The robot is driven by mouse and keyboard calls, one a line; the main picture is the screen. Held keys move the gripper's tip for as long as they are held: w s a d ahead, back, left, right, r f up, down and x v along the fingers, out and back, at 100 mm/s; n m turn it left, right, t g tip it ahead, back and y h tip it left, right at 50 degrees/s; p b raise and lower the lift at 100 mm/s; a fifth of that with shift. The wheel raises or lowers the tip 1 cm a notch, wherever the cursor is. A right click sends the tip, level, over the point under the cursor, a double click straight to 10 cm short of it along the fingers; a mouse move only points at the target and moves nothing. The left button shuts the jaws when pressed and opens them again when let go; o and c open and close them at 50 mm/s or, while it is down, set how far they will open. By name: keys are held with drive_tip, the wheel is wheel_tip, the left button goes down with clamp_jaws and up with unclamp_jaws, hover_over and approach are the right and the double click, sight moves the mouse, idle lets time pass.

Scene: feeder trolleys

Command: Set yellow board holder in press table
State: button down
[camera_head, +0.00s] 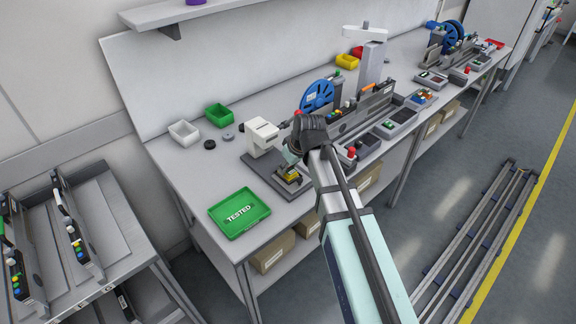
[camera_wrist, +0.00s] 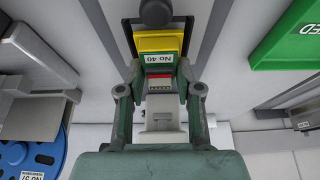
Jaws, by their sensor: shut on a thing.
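The yellow board holder (camera_wrist: 159,43), labelled "No 40", is between the fingers of my gripper (camera_wrist: 159,76) in the wrist view. A red strip and a small green part show at its near end. In the head view my gripper (camera_head: 290,158) is low over the press base, and a bit of the yellow holder (camera_head: 291,175) shows under it. The press (camera_head: 262,136) has a white head on a dark grey base plate (camera_head: 262,182). The holder is at the press table area; whether it is fully seated I cannot tell. The press table itself is mostly hidden.
A green TESTED tray (camera_head: 240,213) lies left of the press. Green (camera_head: 219,115) and white (camera_head: 184,133) bins stand behind. A blue reel (camera_head: 317,96) and a feeder with control boxes are close on the right.

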drive_tip(key=shift+f, duration=0.25)
drive_tip(key=c, duration=0.7)
unclamp_jaws()
drive_tip(key=v, duration=1.2)
drive_tip(key=shift+w, duration=0.1)
